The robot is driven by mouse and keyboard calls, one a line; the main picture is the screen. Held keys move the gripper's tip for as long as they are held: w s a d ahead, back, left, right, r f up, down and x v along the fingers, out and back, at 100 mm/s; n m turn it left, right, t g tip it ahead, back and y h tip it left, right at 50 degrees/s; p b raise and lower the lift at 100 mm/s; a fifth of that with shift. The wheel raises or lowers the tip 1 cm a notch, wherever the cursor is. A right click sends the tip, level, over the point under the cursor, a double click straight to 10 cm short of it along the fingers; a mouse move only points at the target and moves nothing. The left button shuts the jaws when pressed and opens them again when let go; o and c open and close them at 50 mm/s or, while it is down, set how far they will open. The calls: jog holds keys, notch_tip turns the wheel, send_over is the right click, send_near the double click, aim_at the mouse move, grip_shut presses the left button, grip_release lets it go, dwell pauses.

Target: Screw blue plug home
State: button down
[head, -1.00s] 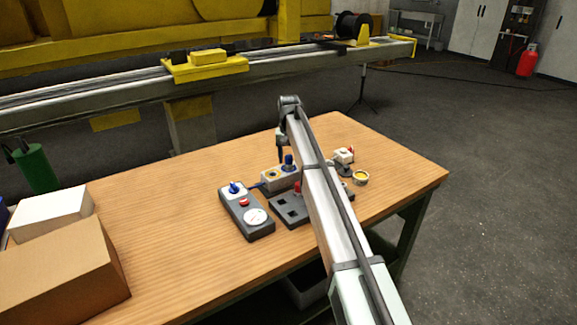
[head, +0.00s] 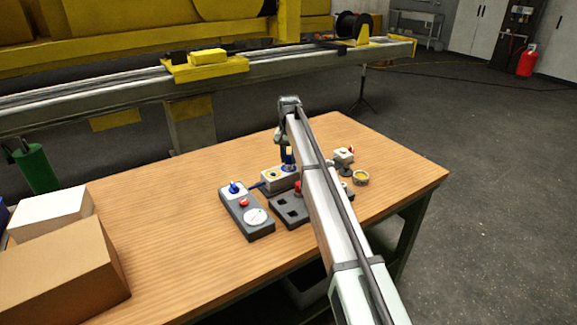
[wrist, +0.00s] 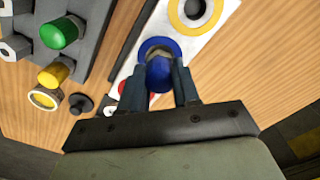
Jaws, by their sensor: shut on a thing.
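The blue plug (wrist: 158,74) sits between my gripper's two fingertips (wrist: 160,84) in the wrist view, right over a blue ring on a white block. My gripper (head: 287,160) is shut on the plug. In the head view the white block (head: 270,182) stands on the table, and my fingers reach down to its right end. How deep the plug sits is hidden by the fingers. A second socket, with a yellow ring (wrist: 196,12), is empty on the same block.
A grey control box (head: 246,213) with a blue knob and red button is left of the block. Green (wrist: 62,32) and yellow (wrist: 55,72) plugs stand close by.

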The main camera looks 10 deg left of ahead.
jog(key=m, duration=0.9)
jog(key=shift+f, duration=0.1)
jog(key=shift+m, duration=0.6)
jog(key=m, duration=1)
jog(key=shift+f+m, duration=0.1)
jog(key=shift+m, duration=0.3)
